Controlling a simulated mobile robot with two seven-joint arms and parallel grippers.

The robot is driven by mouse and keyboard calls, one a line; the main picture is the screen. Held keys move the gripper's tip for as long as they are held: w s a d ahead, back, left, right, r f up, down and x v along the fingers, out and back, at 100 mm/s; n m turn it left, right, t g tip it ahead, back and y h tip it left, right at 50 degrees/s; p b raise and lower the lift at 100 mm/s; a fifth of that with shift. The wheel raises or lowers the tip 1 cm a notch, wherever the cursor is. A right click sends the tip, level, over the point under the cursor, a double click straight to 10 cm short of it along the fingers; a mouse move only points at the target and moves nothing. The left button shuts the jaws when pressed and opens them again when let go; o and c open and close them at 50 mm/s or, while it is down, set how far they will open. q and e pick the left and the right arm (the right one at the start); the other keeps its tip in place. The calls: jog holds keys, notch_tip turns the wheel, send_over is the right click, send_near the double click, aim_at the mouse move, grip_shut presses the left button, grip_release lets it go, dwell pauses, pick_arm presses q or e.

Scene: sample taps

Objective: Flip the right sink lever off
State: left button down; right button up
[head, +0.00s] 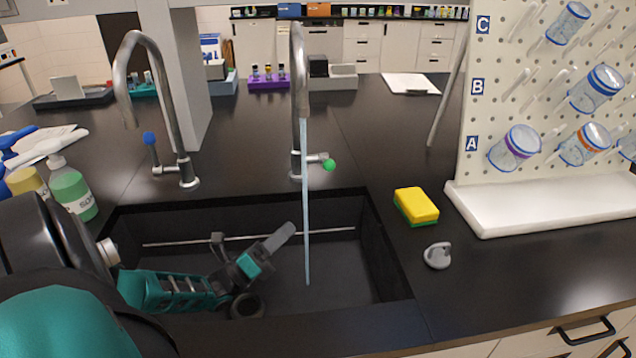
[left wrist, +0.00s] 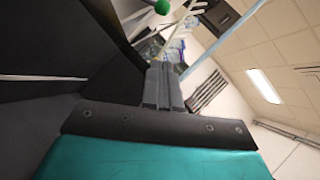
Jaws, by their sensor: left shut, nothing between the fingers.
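The right tap (head: 299,100) stands behind the sink, and a stream of water (head: 306,220) runs from it into the basin. Its lever has a green knob (head: 329,165) and points out to the right. The green knob also shows at the top of the left wrist view (left wrist: 162,7). My left gripper (head: 285,234) is shut and empty, over the sink just left of the stream, below the lever and apart from it. It also shows in the left wrist view (left wrist: 162,75). My right gripper is in neither view.
The left tap (head: 165,110) has a blue knob (head: 149,138) and no water runs from it. The black sink (head: 385,250) has raised walls around my left arm. A sponge (head: 416,205), a grey stopper (head: 437,256) and a pegboard (head: 500,110) stand to the right. Soap bottles (head: 72,190) stand left.

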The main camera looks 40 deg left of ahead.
pick_arm(q)
jog(key=p, duration=0.1)
send_near(326, 162)
jog(key=w+d+f, duration=0.2)
jog(key=w+d, duration=0.1)
jog(key=d, duration=0.1)
jog(key=shift+w+a+r+p, duration=0.15)
jog(key=shift+w+a+r, duration=0.15)
jog(key=shift+w+r, duration=0.35)
jog(key=shift+w+a+r+p, duration=0.15)
jog(key=shift+w+a+r, duration=0.1)
jog(key=shift+w+r, duration=0.45)
jog(key=shift+w, duration=0.1)
